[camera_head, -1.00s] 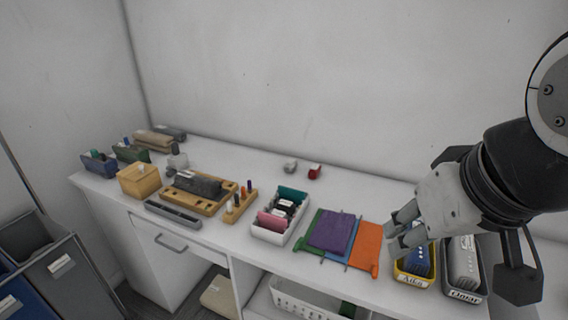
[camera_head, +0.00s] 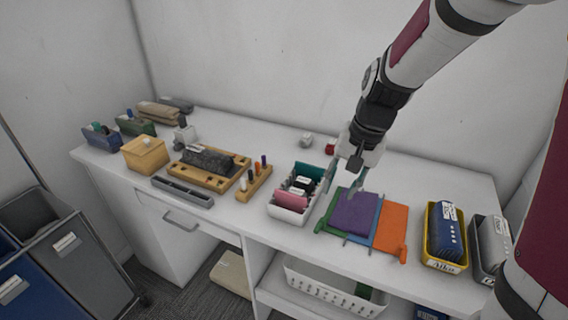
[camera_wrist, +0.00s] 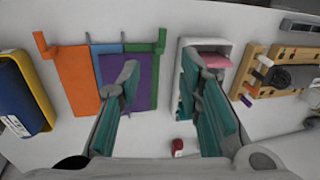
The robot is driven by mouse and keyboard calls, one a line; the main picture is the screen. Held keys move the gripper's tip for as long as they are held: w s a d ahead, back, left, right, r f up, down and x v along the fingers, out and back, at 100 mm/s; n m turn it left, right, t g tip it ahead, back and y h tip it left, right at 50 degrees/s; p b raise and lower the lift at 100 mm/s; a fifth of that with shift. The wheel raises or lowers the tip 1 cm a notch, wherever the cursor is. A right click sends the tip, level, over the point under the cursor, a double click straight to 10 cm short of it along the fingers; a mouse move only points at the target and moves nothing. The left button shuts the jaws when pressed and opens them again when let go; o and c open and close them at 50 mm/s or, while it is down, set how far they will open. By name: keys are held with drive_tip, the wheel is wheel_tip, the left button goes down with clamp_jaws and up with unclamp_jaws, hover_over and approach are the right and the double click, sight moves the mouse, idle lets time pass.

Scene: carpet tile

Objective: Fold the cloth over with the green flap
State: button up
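The folding board lies flat on the counter, with a green flap (camera_head: 324,222), a blue middle (camera_head: 379,217) and an orange flap (camera_head: 392,228). A purple cloth (camera_head: 354,212) lies flat over the green and blue parts. In the wrist view the green flap (camera_wrist: 160,48) shows along the cloth's right edge, with a green tab at its corner. My gripper (camera_head: 342,192) is above the board's left side, near the green flap and the white box. In the wrist view my gripper (camera_wrist: 160,75) has its fingers wide apart with nothing between them.
A white box (camera_head: 277,211) with folded cloths stands just left of the board. A yellow bin (camera_head: 430,262) and a dark grey bin (camera_head: 483,277) stand to the right. A wooden marker holder (camera_head: 252,187) is further left. Small white and red blocks lie behind.

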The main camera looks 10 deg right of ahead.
sight(319, 226)
drive_tip(key=shift+m, duration=0.3)
drive_tip(key=x, duration=1.1)
drive_tip(key=w+x, duration=0.1)
drive_tip(key=x, duration=0.4)
drive_tip(key=shift+d+f, duration=0.1)
drive_tip(key=shift+f, duration=0.2)
drive_tip(key=shift+w, duration=0.1)
clamp_jaws()
